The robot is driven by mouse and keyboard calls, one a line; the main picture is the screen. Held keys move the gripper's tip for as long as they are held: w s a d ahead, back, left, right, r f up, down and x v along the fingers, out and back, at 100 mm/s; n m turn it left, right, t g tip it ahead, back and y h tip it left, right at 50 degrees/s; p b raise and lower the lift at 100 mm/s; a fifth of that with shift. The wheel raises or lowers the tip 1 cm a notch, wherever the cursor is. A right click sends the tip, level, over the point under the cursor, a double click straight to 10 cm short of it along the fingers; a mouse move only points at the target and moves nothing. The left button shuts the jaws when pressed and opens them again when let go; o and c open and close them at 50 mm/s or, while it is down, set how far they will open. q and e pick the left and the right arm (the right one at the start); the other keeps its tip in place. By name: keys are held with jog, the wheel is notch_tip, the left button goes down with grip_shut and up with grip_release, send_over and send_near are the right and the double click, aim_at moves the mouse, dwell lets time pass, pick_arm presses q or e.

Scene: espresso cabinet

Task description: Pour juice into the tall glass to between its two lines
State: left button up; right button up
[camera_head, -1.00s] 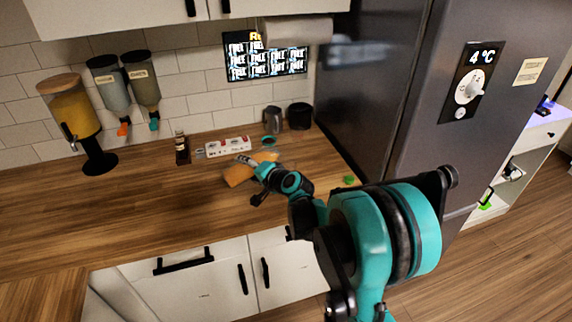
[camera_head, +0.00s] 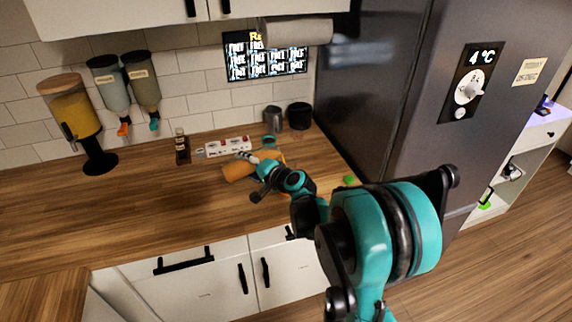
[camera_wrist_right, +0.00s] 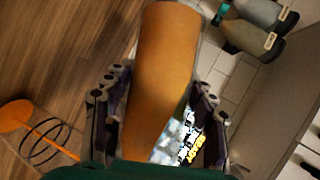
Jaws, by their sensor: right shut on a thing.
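My right gripper (camera_head: 252,163) is shut on a juice container (camera_head: 238,171), which is strongly tilted above the counter. In the right wrist view the container (camera_wrist_right: 165,70) shows as a large orange cylinder between the fingers. At that view's left, two thin dark rings (camera_wrist_right: 48,142) appear to be the lines of the clear tall glass, whose walls barely show. A thin orange strip like a juice stream passes through the rings to an orange disc (camera_wrist_right: 14,115), apparently juice, beyond both rings. I cannot make out the glass in the head view. My left gripper is out of view.
On the wooden counter (camera_head: 120,205) stand a juice dispenser (camera_head: 72,110), a small dark bottle (camera_head: 182,148), a white-and-red box (camera_head: 228,147), a grey metal cup (camera_head: 272,118) and a black canister (camera_head: 299,115). The fridge (camera_head: 420,100) stands at right. The counter's left front is clear.

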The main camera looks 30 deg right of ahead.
jog(key=shift+d+r+m+t+y, duration=0.15)
jog(key=shift+d+r+m, duration=0.1)
jog(key=shift+r, duration=0.15)
jog(key=shift+d+r+m+t+y, duration=0.15)
jog(key=shift+r+m, duration=0.1)
jog(key=shift+r, duration=0.15)
dwell(1.4)
jog(key=shift+b, duration=0.3)
dwell(1.2)
